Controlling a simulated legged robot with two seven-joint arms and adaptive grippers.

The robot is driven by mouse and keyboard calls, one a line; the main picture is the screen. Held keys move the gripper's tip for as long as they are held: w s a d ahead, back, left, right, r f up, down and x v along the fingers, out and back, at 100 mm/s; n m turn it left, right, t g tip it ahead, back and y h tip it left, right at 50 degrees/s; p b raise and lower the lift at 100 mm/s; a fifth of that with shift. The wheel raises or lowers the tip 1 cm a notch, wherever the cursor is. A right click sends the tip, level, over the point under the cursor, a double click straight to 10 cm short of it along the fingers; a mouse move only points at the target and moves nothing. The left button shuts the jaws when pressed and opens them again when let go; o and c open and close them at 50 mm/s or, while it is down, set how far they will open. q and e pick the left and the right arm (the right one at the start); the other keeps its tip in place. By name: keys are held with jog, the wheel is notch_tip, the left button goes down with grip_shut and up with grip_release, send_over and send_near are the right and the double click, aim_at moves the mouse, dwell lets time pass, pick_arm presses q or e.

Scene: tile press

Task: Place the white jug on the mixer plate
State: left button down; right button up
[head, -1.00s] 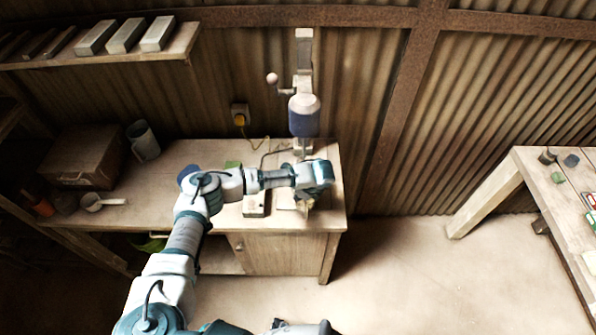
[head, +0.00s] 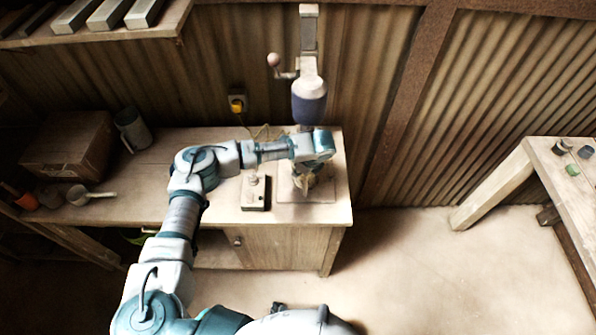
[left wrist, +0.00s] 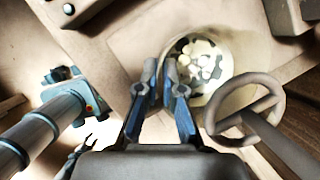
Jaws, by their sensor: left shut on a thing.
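My left gripper (head: 303,178) is over the right end of the bench, below the mixer's blue-grey head (head: 309,100). In the left wrist view its fingers (left wrist: 166,88) are shut at the near rim of a pale round vessel, which looks like the white jug (left wrist: 228,84). White pieces show inside it. In the head view my wrist and fingers mostly hide the jug. The flat grey mixer plate (head: 322,194) lies beneath the gripper; I cannot tell whether the jug touches it. A ring on a shaft (left wrist: 212,116) is close beside the jug.
A small control box (head: 255,200) with a knob stands just left of the plate. A grey mug (head: 132,132), a brown box (head: 68,148) and a white ladle (head: 88,194) are at the bench's left. Another table (head: 560,165) stands right, with clear floor between.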

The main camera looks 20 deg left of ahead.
pick_arm(q)
jog(key=shift+w, duration=0.2)
jog(key=c, duration=1.7)
grip_release()
jog(key=shift+o, duration=0.5)
jog(key=shift+d, duration=0.45)
jog(key=shift+d+r, duration=0.1)
jog(key=shift+r, duration=0.4)
jog(key=v, duration=0.3)
jog(key=shift+r, duration=0.2)
jog(key=s+d+b, duration=0.1)
jog(key=s+d, duration=0.3)
jog(key=d, duration=0.7)
jog(key=shift+s+r, duration=0.25)
jog(key=shift+s, duration=0.1)
pick_arm(e)
jog(key=shift+s+f, duration=0.5)
jog(key=shift+f, duration=0.25)
